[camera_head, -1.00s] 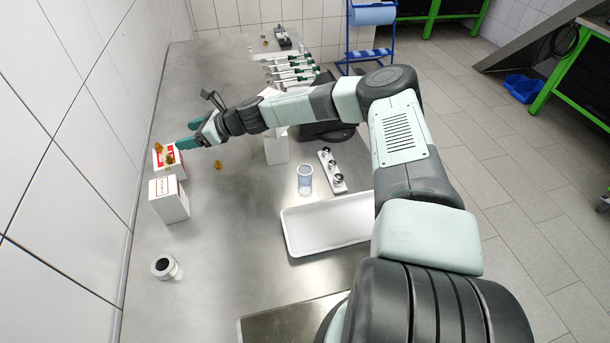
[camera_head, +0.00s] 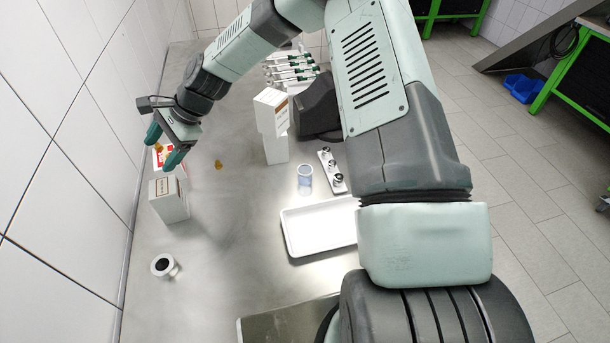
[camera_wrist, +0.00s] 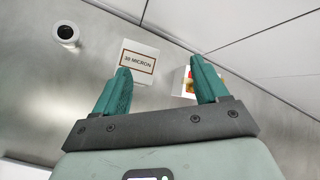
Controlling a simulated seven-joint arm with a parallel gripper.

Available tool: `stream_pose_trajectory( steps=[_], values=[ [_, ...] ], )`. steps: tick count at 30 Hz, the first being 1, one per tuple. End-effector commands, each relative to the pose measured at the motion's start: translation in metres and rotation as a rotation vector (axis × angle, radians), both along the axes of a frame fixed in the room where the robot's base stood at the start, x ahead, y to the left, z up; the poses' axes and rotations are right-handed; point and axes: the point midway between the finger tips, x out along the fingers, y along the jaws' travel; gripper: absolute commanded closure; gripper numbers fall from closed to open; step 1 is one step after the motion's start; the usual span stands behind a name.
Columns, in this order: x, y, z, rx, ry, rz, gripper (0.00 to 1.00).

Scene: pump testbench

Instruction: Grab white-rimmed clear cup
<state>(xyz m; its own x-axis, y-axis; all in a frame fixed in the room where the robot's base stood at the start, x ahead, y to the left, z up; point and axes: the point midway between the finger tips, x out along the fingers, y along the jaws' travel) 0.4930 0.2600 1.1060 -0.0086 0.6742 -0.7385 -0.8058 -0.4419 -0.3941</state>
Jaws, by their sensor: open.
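A clear, bluish cup with a pale rim (camera_head: 305,177) stands upright on the steel table in the head view, between the white tray and a small rack. It is not visible in the wrist view. My gripper (camera_head: 163,148) is far to its left, angled down above the boxes by the wall. In the wrist view my gripper (camera_wrist: 160,68) has its two green fingers spread, with nothing held between them.
A white box (camera_head: 170,203), labelled "30 MICRON" in the wrist view (camera_wrist: 138,62), and a red-and-white box (camera_wrist: 187,84) are close to my fingers. A white, dark-centred cylinder (camera_head: 163,267) stands nearer. Stacked white boxes (camera_head: 272,112), a rack (camera_head: 332,170) and a tray (camera_head: 290,235) are to the right.

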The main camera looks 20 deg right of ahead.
Motion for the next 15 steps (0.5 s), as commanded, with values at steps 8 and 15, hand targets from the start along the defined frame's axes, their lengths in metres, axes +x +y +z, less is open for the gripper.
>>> stream_pose_trajectory(
  steps=[8,15],
  values=[
    [-0.094,-0.084,-0.072,-0.539,-0.323,1.164,0.27],
    [-0.086,-0.194,-0.022,-0.866,-0.247,2.203,0.27]
  ],
)
